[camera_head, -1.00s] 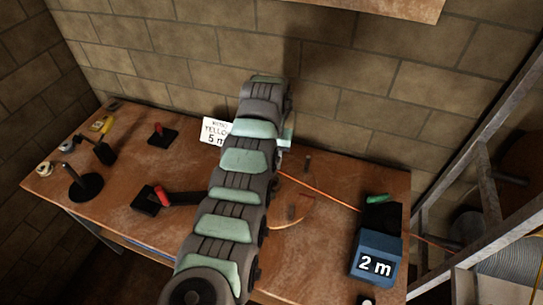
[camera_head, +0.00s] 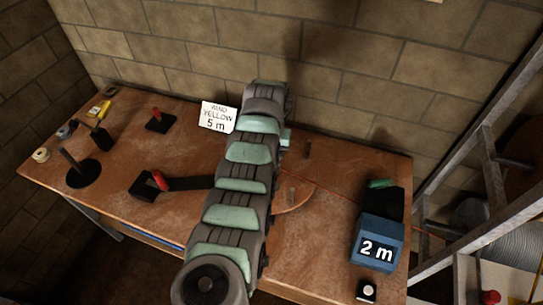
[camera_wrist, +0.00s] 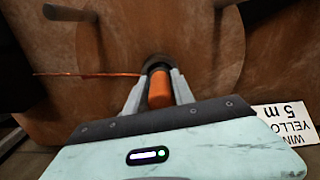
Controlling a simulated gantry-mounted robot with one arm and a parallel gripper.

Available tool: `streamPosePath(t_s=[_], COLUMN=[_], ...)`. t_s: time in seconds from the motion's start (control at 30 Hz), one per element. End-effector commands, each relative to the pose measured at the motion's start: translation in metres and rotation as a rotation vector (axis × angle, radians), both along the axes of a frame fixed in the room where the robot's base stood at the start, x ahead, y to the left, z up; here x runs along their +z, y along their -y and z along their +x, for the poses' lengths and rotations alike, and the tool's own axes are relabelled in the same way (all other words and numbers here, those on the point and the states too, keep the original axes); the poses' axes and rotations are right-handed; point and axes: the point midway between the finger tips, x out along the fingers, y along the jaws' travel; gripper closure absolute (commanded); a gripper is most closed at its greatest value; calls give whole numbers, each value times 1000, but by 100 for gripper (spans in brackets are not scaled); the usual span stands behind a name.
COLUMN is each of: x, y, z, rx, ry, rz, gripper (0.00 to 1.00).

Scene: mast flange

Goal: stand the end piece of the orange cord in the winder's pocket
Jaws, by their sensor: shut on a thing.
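The orange end piece (camera_wrist: 160,92) is a short cylinder between the fingers of my gripper (camera_wrist: 158,82), which is shut on it. Just beyond its far end is a dark round rim (camera_wrist: 158,62), apparently the pocket; I cannot tell whether the piece is inside it. The orange cord (camera_wrist: 85,74) runs left from there in the wrist view, and right across the table in the head view (camera_head: 335,191). The winder is a round wooden disc (camera_head: 298,201), partly hidden behind my arm, with upright pegs. My gripper's fingers are hidden in the head view.
A blue box marked 2 m (camera_head: 376,246) stands at the right of the table. A card reading "wind yellow 5 m" (camera_head: 218,117) leans at the back. Red-handled black devices (camera_head: 158,121) and a black spindle stand (camera_head: 82,172) stand left.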

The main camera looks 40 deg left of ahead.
Motion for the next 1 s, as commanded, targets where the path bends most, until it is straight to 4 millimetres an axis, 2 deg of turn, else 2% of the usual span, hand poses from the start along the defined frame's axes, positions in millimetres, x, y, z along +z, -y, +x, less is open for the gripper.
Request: streamPosePath(t_s=[0.37, 0.4, 0.67, 1.0], x=[-2, -2, -2, 1], y=[0, 0, 0, 0], z=[0, 0, 0, 0], rx=[0, 0, 0, 0], ry=[1, 1, 0, 0], rz=[1, 1, 0, 0], gripper=[100, 67, 46, 45])
